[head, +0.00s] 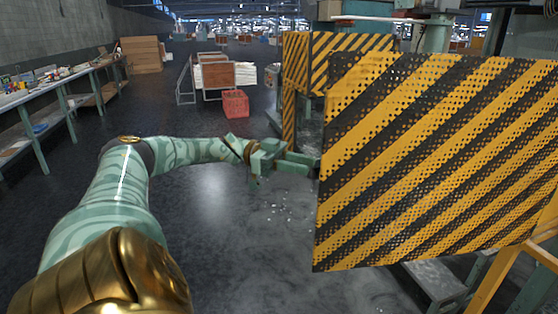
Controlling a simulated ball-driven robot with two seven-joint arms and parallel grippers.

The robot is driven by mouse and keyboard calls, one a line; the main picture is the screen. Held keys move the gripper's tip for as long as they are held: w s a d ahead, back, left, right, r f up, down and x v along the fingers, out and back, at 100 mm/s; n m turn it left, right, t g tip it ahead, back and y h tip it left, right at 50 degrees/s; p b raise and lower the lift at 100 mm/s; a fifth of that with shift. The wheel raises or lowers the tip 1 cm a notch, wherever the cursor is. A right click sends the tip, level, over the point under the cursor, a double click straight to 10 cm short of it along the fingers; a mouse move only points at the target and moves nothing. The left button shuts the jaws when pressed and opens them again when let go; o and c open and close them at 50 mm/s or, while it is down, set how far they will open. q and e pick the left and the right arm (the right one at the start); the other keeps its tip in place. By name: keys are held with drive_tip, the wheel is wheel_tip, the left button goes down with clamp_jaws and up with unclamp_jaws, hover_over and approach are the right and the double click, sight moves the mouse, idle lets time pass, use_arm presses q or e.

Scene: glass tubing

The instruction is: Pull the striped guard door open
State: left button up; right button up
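The striped guard door (430,165) is a large perforated panel with yellow and black diagonal stripes, filling the right side of the head view. Its left edge stands free over the floor. My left gripper (305,164) is at that left edge, about halfway up. Its fingers point right and their tips meet or pass behind the edge. No handle shows, and I cannot tell whether the fingers are closed on anything. My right gripper is not in view.
More striped guard panels (297,62) stand behind the door. A yellow frame bar (497,280) and grey metal parts (435,280) are at lower right. A red crate (235,103) and workbench (40,100) are farther off.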

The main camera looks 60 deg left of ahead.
use_arm(q)
drive_tip(key=b+v, duration=0.1)
drive_tip(key=v, duration=0.6)
idle(0.3)
